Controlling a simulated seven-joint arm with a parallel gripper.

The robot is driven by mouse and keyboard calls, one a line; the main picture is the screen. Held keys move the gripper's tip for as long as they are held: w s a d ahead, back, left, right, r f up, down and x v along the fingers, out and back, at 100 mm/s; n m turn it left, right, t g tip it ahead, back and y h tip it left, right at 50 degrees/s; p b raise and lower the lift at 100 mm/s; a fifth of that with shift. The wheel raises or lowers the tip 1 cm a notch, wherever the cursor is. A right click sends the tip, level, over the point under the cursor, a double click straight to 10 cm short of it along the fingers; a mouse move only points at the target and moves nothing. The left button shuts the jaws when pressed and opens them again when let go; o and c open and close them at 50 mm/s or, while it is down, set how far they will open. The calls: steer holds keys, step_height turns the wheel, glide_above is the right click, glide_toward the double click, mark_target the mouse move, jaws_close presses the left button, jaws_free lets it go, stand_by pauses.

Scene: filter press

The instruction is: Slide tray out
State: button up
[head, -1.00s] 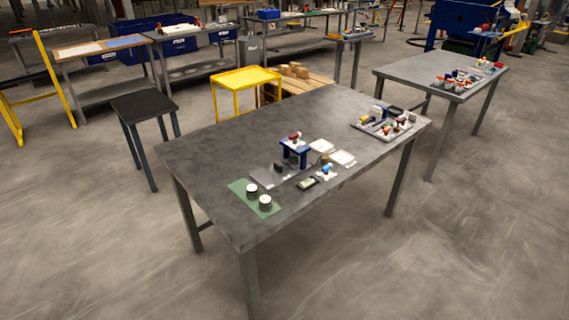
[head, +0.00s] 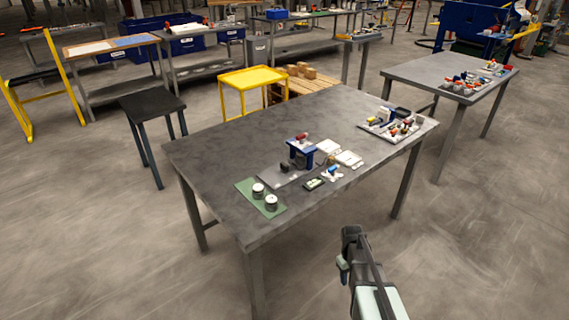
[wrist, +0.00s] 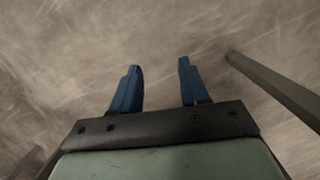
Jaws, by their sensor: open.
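A small blue press (head: 301,152) with a red-topped part stands upright on the grey table (head: 225,145). A flat grey plate (head: 276,180) lies at its front left, with a small dark block (head: 285,167) beside the press. The tray is too small to tell apart from these parts. My gripper (wrist: 158,66) shows two blue fingers spread apart with nothing between them, above the concrete floor. In the head view my arm is at the lower right, off the table's front edge and well apart from the press.
Two round white-topped containers (head: 271,202) stand on a green mat (head: 244,187). White pads (head: 349,159) and a small dark-framed item (head: 314,184) lie near the press. A cluttered grey board (head: 376,132) is farther right. The table's left and back areas are clear.

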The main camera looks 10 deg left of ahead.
steer(key=w+a+r+n+t, duration=0.2)
steer(key=w+r, duration=1)
steer(key=r, duration=0.2)
steer(key=w+a+r+n+t, duration=0.1)
steer(key=w+a+r+t, duration=0.1)
steer(key=w+r, duration=1.15)
step_height(320, 180, up, 14)
steer(key=f+g+y, duration=0.1)
steer(key=g, duration=0.1)
glide_above(284, 164)
steer(key=shift+n, duration=0.4)
step_height(284, 164, down, 12)
steer(key=shift+d+f, duration=0.1)
steer(key=shift+f, duration=0.15)
steer(key=shift+c, duration=0.3)
jaws_close()
